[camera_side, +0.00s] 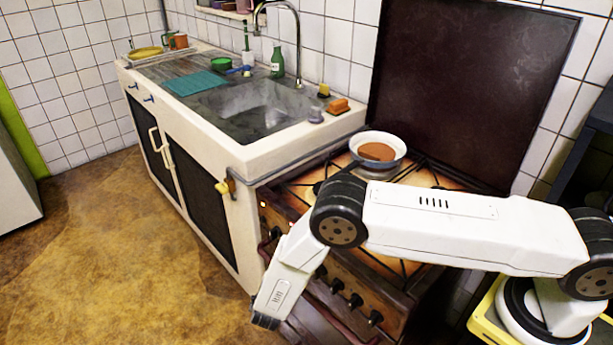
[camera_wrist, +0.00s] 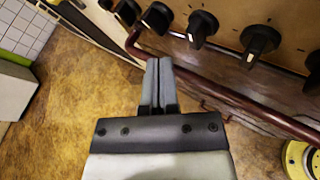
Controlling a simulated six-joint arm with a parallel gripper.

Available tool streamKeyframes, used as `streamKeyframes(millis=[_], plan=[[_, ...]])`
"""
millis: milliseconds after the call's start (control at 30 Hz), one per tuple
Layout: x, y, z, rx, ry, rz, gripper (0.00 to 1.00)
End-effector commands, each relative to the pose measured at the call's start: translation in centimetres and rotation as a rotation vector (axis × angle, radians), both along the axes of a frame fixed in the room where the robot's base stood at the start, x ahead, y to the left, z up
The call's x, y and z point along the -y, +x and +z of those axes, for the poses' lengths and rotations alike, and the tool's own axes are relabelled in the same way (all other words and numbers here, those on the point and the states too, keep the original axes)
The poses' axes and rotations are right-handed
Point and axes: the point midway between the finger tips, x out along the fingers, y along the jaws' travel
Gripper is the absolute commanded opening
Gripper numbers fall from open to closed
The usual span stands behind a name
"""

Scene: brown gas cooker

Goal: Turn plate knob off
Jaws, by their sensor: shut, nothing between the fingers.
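The brown gas cooker (camera_side: 335,275) stands right of the sink unit. Several black knobs sit in a row on its front panel, such as one knob (camera_side: 355,300) in the side view. The wrist view shows the row closer, with one knob (camera_wrist: 203,27) just above and right of my gripper and another knob (camera_wrist: 260,42) farther right. I cannot tell which is the plate knob. My gripper (camera_wrist: 158,62) is shut and empty, in front of the panel and apart from the knobs. Its fingertips are hidden in the side view.
A dark red rail (camera_wrist: 235,98) runs along the cooker front below the knobs. A white pan (camera_side: 378,148) with brown contents stands on the cooktop. The open dark lid (camera_side: 470,80) rises behind. The floor (camera_side: 130,250) to the left is clear.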

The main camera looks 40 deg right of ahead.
Motion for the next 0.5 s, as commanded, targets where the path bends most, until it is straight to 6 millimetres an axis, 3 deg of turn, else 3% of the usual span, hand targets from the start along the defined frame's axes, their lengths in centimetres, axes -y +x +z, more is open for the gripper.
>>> streamKeyframes(millis=[500], plan=[[-0.62,-0.84,0.18,-0.518,-0.454,0.251,0.00]])
